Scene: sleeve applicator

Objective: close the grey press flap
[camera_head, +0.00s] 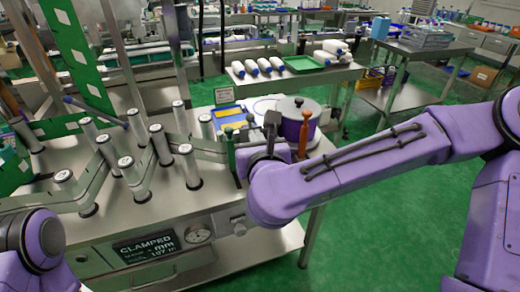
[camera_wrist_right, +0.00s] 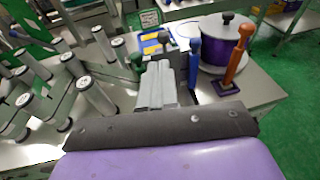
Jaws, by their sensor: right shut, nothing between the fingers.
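My right arm reaches in from the right over the bench. My right gripper's pale grey fingers show in the right wrist view (camera_wrist_right: 162,82), shut together with nothing between them, tips pointing away over the bench. In the head view its wrist (camera_head: 265,185) hides most of the fingers. They are beside the green handle (camera_head: 230,150) and the blue handle (camera_wrist_right: 195,62). I cannot clearly pick out the grey press flap; the wrist and fingers cover that part of the machine. My left gripper is outside the view; only the purple arm shows at lower left.
Several upright metal rollers (camera_head: 159,145) stand left of my gripper. An orange handle (camera_head: 303,135) and a purple pot (camera_head: 295,122) stand close on the right. The machine's front display (camera_head: 148,247) reads CLAMPED. Green floor (camera_head: 365,225) lies open right of the bench.

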